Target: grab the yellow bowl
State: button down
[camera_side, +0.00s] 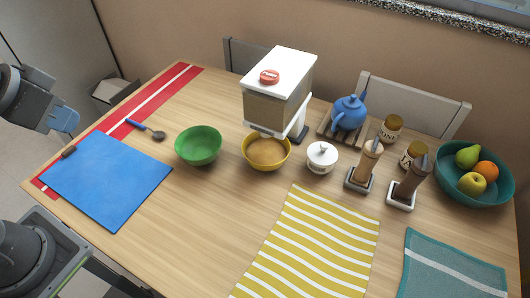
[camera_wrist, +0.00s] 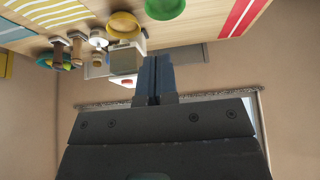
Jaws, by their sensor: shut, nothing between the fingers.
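The yellow bowl (camera_side: 249,162) stands upright on the wooden table, near the middle, with light brown contents in it. It is right at the front foot of a boxy white-topped dispenser, which covers part of its far rim. In the wrist view the scene is upside down, and the yellow bowl (camera_wrist: 124,31) shows near the top edge, left of the fingers. My gripper (camera_side: 68,121) is at the far left, above the blue mat's left side and well away from the bowl. Its blue fingers (camera_wrist: 156,58) are together and empty.
A green bowl (camera_side: 198,158) stands left of the yellow one; a white lidded pot (camera_side: 322,163) stands right. The dispenser (camera_side: 272,100) rises behind. A blue mat (camera_side: 108,180), a spoon (camera_side: 150,131) and a yellow striped cloth (camera_side: 310,250) lie flat. Bare table lies before the bowls.

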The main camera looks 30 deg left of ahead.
dwell(0.4)
jog(key=c, duration=1.3)
grip_release()
jog(key=shift+c, duration=0.2)
jog(key=shift+w, duration=0.1)
